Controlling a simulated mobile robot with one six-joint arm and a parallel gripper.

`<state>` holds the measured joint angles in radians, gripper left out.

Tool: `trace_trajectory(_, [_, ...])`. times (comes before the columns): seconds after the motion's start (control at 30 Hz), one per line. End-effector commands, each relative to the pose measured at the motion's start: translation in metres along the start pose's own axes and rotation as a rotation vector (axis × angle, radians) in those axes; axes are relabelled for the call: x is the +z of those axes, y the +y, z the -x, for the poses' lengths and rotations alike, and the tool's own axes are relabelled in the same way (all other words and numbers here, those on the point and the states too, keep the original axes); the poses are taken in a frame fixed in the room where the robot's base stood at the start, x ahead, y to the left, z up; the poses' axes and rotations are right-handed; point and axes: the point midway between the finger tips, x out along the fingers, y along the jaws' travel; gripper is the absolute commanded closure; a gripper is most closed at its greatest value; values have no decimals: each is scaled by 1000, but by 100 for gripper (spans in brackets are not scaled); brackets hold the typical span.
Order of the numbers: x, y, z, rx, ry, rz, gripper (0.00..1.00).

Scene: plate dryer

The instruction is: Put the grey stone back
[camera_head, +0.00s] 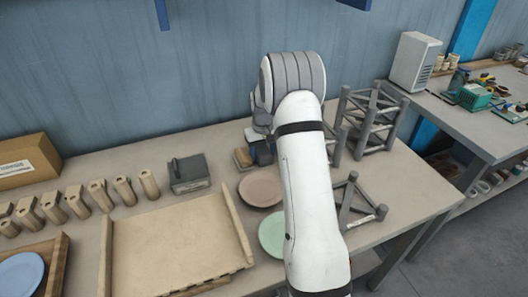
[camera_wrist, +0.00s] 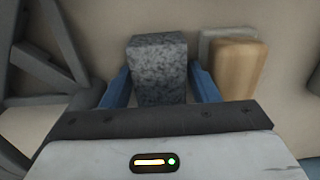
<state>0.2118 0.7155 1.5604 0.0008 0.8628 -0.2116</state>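The grey speckled stone (camera_wrist: 159,70) is a blocky piece between the two blue fingers of my gripper (camera_wrist: 160,84) in the wrist view. In the head view my gripper (camera_head: 262,150) is at the back of the table, largely hidden behind my arm. I cannot make out the stone there. Whether it rests on the table or is lifted, I cannot tell.
A tan block with a grey part (camera_wrist: 236,65) stands close to the right of the stone. Grey strut frames (camera_head: 372,120) stand right of my arm. A grey box (camera_head: 189,174), a pink plate (camera_head: 259,189), a green plate (camera_head: 271,236) and a wooden tray (camera_head: 243,231) lie to the left and front.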

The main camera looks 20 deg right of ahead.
Motion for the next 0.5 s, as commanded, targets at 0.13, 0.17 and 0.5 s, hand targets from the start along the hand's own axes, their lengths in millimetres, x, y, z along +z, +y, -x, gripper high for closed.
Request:
trace_trajectory(0.13, [0, 0, 0, 0, 0, 0, 46])
trace_trajectory(0.17, [0, 0, 1, 0, 0, -1, 46])
trace_trajectory(0.5, [-1, 1, 45, 1, 6, -1, 46])
